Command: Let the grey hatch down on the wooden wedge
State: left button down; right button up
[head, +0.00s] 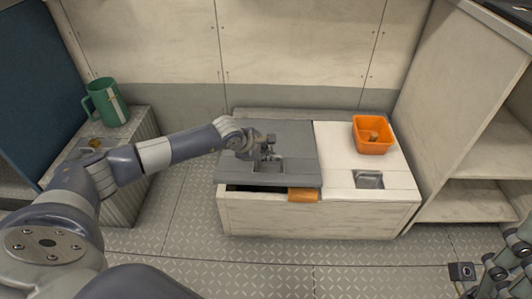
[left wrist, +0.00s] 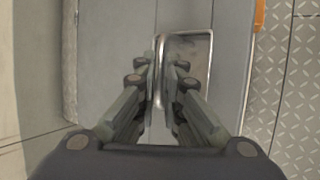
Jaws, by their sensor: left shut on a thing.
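The grey hatch (head: 295,135) lies nearly flat over the left part of the white locker, with a dark gap under its front edge. The wooden wedge (head: 303,195) is orange-brown and sits at the front edge, under the hatch's front right part. A strip of it shows in the left wrist view (left wrist: 260,14). Whether the hatch bears on it I cannot tell. My left gripper (head: 267,153) is shut on the metal handle at the hatch's recess (left wrist: 190,48). My right gripper (head: 505,262) is partly in view at the lower right; its jaws are unclear.
An orange bin (head: 373,136) stands on the locker's fixed white top (head: 335,150), behind a second recessed latch (head: 368,179). A green mug (head: 107,103) stands on the left cabinet. Open shelves (head: 480,150) stand at the right.

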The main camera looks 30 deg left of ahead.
pick_arm(q)
jog(key=shift+s+d+f, duration=0.15)
jog(key=shift+s+f, duration=0.15)
jog(key=shift+f, duration=0.15)
jog(key=shift+s+d+f, duration=0.15)
jog(key=shift+s+f, duration=0.1)
jog(key=shift+f, duration=0.2)
jog(key=c, duration=1.8)
grip_release()
jog(key=shift+s+r, duration=0.1)
jog(key=shift+o, duration=0.4)
jog(key=shift+r, duration=0.2)
jog(key=shift+a, duration=0.15)
jog(key=shift+s+a+r, duration=0.1)
jog(key=shift+s+r, duration=0.05)
jog(key=shift+r, duration=0.35)
jog(key=v, duration=1.1)
jog(key=shift+s+f, duration=0.1)
